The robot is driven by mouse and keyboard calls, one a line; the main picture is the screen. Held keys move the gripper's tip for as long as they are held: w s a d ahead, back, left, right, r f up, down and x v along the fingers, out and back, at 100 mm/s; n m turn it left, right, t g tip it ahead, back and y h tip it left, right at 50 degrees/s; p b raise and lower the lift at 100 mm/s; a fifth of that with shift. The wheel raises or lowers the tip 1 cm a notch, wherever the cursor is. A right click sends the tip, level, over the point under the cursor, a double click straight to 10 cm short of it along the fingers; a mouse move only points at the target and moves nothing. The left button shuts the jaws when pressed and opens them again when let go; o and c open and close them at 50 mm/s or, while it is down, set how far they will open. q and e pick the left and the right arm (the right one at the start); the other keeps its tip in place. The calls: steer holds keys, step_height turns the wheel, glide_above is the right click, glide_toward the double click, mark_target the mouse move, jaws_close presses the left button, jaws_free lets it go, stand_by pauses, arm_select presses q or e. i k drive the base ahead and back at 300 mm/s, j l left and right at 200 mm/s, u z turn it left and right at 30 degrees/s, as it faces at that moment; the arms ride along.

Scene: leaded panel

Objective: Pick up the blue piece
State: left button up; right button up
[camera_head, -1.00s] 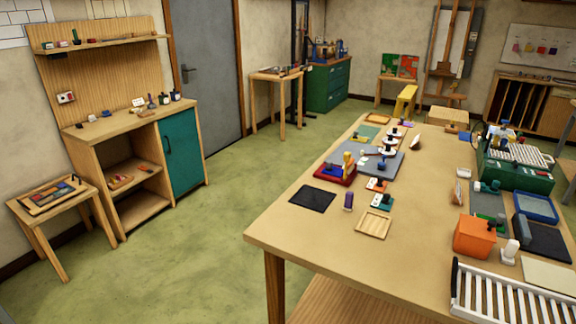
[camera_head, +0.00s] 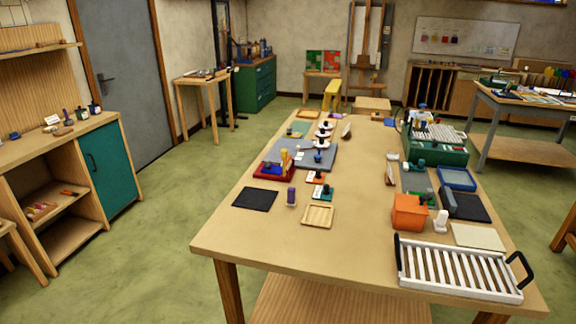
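Several blue things show in the head view, and I cannot tell for certain which is the blue piece. A small blue part (camera_head: 272,168) lies in a red tray (camera_head: 260,176) on the left of the big wooden table (camera_head: 245,231). A small dark-blue knobbed item (camera_head: 318,157) is on the grey board (camera_head: 327,149) beside it. Both are too small to make out fully. Neither of my grippers is in view.
An orange box (camera_head: 409,213), a white slatted rack (camera_head: 455,264) with black handles and a blue-rimmed tray (camera_head: 457,178) are on the table's right side. A green machine (camera_head: 438,151) stands behind them. Green floor is free left of the table.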

mark_target(268, 168)
steer(key=i+j+u, duration=0.75)
steer(key=u, duration=0.15)
steer(key=i+j+u, duration=0.25)
steer(key=u, duration=0.15)
steer(key=i+j+u, duration=0.15)
steer(key=i+u, duration=0.25)
steer(key=i+j+u, duration=0.1)
steer(key=i+u, duration=0.15)
steer(key=u, duration=0.15)
steer(key=i+z, duration=0.3)
steer(key=i, duration=0.15)
steer(key=i+j+z, duration=0.1)
steer(key=i+z, duration=0.2)
steer(key=i, duration=0.15)
steer(key=i+j+z, duration=0.3)
steer(key=i+l+z, duration=0.2)
steer(key=i+z, duration=1.45)
steer(key=i, duration=0.3)
steer(key=i+j+z, duration=0.1)
steer(key=i+z, duration=0.3)
steer(key=i, duration=0.25)
steer(key=i+j+z, duration=0.1)
steer(key=z, duration=0.3)
steer(key=i+j+z, duration=0.1)
steer(key=z, duration=0.25)
steer(key=i+j+z, duration=0.1)
steer(key=z, duration=0.3)
steer(key=j+z, duration=0.35)
steer(key=i+l, duration=0.05)
steer(key=l, duration=0.05)
